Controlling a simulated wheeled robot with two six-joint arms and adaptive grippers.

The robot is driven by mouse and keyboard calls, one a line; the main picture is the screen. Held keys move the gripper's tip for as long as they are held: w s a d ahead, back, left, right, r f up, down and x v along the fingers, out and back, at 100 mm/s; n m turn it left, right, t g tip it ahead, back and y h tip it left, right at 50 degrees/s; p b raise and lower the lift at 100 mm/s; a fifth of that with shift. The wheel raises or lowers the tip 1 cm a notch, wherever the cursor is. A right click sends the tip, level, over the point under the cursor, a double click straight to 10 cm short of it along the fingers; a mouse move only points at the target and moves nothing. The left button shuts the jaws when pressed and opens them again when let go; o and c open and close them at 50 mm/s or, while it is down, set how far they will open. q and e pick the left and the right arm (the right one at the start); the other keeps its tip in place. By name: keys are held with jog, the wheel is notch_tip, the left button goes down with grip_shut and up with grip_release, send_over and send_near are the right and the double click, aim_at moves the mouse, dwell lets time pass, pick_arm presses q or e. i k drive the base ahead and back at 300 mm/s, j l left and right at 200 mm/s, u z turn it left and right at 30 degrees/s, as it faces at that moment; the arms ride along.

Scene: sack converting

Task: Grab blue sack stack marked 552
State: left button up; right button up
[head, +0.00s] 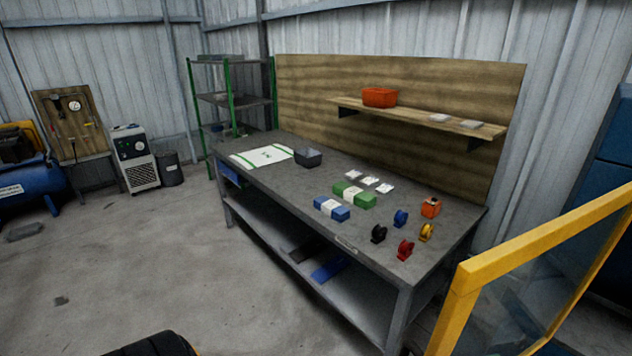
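A blue stack with a white band (332,208) lies near the front edge of the grey workbench (300,185). Any number on its band is too small to read. A green stack with a white band (354,194) lies just behind it. Flat blue material (328,269) lies on the bench's lower shelf; I cannot tell whether it is a sack stack. Neither of my grippers is in view.
A dark tray (308,158), a white sheet with green stripes (262,156), several coloured tape rolls (405,249) and an orange item (430,207) are on the bench. A yellow-framed panel (462,305) stands at right. The floor (130,250) at left is mostly clear.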

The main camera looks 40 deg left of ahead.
aim_at(330, 208)
jog(key=i+j, duration=0.1)
jog(key=j, duration=0.3)
jog(key=i+j+u, duration=0.1)
jog(key=j, duration=0.3)
jog(key=i+j, duration=0.1)
jog(key=j, duration=0.3)
jog(key=i+j+u, duration=0.1)
jog(key=j, duration=0.3)
jog(key=i+j, duration=0.1)
jog(key=j, duration=0.25)
jog(key=i+j+u, duration=0.1)
jog(key=j, duration=0.3)
jog(key=i+j, duration=0.15)
jog(key=j, duration=0.2)
